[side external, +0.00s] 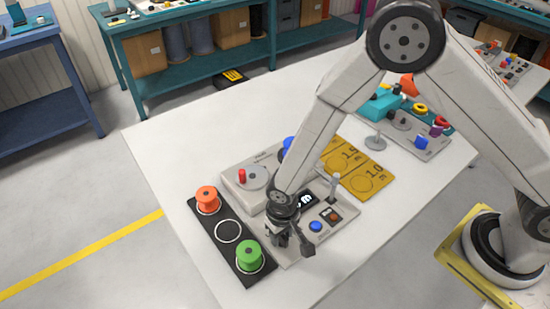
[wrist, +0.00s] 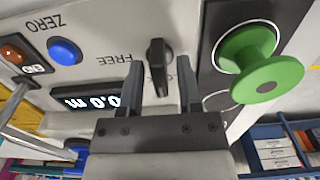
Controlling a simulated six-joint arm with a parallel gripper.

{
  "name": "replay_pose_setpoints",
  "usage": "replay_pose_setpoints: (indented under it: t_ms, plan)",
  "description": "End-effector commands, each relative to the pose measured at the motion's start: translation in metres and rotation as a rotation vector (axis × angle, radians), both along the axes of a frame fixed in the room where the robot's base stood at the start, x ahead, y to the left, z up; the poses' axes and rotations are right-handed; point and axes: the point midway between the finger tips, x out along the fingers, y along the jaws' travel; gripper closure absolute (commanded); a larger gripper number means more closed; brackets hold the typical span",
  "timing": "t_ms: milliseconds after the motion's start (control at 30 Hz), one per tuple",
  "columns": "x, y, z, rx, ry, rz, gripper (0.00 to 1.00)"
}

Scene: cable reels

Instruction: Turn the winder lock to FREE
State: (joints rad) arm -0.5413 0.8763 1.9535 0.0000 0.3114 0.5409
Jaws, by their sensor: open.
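The winder lock is a small black knob (wrist: 158,60) on the light grey winder panel (wrist: 107,30), upright in the wrist view. Upside-down FREE lettering (wrist: 115,60) is printed to its left. Other lettering below right of the knob is mostly hidden by it and a finger. My gripper (wrist: 160,62) is open, its two dark fingers on either side of the knob; I cannot tell whether either touches it. In the side view my gripper (side external: 289,246) is low over the panel's front left part and hides the knob.
A green reel (side external: 249,255) and an orange reel (side external: 208,200) stand on a black strip (side external: 229,231) left of the panel.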

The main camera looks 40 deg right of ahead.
Motion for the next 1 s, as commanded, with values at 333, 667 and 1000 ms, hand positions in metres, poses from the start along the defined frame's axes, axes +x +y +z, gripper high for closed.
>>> replay_pose_setpoints:
  t_ms: [333,667,1000]
  plan:
    - [0.0,0.0,0.0,0.0,0.0,0.0,0.97]
    - [-0.0001,0.0001,0.0002,0.0,0.0,-0.036,1.0]
    - [-0.0001,0.0003,0.0004,0.0,0.0,-0.274,1.0]
